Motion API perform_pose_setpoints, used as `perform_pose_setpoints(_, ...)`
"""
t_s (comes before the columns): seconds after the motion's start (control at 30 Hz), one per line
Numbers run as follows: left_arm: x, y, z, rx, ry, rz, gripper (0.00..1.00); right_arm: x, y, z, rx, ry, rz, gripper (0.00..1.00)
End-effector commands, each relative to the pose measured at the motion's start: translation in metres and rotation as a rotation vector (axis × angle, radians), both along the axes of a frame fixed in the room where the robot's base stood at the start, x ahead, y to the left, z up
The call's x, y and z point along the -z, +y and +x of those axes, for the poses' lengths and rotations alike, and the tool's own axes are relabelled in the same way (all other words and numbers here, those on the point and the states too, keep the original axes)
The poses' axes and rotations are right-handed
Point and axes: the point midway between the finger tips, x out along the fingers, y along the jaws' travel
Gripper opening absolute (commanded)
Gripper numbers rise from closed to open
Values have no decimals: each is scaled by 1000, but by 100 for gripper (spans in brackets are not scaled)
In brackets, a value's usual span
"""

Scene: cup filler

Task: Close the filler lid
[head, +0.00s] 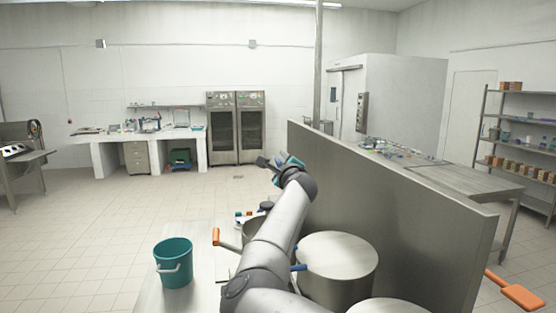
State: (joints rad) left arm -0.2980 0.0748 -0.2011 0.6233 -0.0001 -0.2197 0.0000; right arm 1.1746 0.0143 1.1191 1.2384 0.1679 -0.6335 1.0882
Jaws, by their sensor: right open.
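My right gripper (277,161) is open and empty, held up at the end of my arm in the middle of the head view. A large round steel vessel (338,257) stands below and to the right of my arm, with a flat round top. A blue handle (299,267) shows at its left side. A second flat round steel top (388,306) is cut off by the bottom edge. I cannot tell which part is the filler lid or whether it is open. My right gripper is apart from both vessels. My left gripper is not in view.
A steel partition (390,215) runs close along the right of my arm. A teal bucket (173,262) stands on the steel table (205,265), left of an orange handle (216,237). A steel pot (252,229) is partly hidden behind my arm. The tiled floor at left is clear.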

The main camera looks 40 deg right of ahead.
Motion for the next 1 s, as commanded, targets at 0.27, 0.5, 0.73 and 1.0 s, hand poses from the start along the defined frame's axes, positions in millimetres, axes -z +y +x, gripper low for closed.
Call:
perform_pose_setpoints(0.27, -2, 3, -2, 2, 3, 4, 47, -1, -8, 14, -1, -1, 0, 45)
perform_pose_setpoints(0.5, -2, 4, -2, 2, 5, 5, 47, 0, -10, 18, 0, 0, -1, 45)
perform_pose_setpoints(0.73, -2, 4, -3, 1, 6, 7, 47, 0, -10, 18, 0, 0, 0, 41)
perform_pose_setpoints(1.0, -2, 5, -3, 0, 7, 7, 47, 0, -10, 18, 0, 0, 0, 11)
